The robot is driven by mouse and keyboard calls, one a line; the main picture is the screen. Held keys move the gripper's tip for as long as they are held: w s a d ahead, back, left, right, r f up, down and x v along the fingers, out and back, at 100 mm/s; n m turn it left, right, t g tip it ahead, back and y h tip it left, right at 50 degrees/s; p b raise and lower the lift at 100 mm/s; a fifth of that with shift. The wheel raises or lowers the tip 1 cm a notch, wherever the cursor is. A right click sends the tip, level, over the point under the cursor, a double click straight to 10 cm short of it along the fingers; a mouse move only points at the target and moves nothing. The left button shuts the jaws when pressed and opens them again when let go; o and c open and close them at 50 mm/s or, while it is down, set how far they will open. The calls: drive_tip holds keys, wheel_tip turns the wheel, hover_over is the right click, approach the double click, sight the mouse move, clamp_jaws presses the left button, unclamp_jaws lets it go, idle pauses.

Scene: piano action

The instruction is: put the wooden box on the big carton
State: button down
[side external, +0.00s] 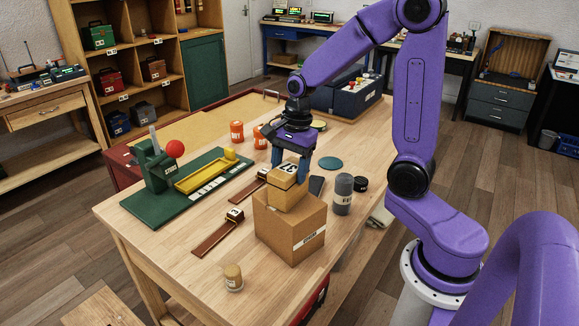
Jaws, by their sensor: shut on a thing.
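The big carton (290,236) is a brown cardboard box with a white label, standing near the front of the wooden workbench. A small tan box (287,193), which I take as the wooden box, is above the carton's top, towards its rear. It looks slightly turned relative to the carton. I cannot tell whether it rests on the carton or hangs just above it. My gripper (291,167) points down from above and is shut on the wooden box. A pale piece with dark marks shows between the fingers. The lower fingertips are partly hidden by the box.
A green press (158,170) with a red knob stands at left with a yellow tray. Grey (343,194) and black (360,184) cylinders stand right of the carton. A small jar (233,277) is in front; orange jars (237,131) and a dark blue case (345,97) are behind.

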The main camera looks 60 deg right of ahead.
drive_tip(key=shift+c, duration=1)
unclamp_jaws()
wheel_tip(320, 180, up, 12)
drive_tip(key=d, duration=0.1)
drive_tip(key=s+a+f+n, duration=0.3)
drive_tip(key=s+n, duration=0.4)
drive_tip(key=n, duration=0.3)
drive_tip(key=s+a+f+n, duration=0.3)
drive_tip(key=s+n, duration=0.4)
drive_tip(key=n, duration=0.2)
drive_tip(key=s+a+f+n+h, duration=0.1)
drive_tip(key=s+a+f+n, duration=0.2)
drive_tip(key=s+n, duration=0.5)
drive_tip(key=n, duration=0.2)
drive_tip(key=shift+a+f+n+g, duration=0.2)
drive_tip(key=shift+f+n+g, duration=0.1)
drive_tip(key=shift+g, duration=0.1)
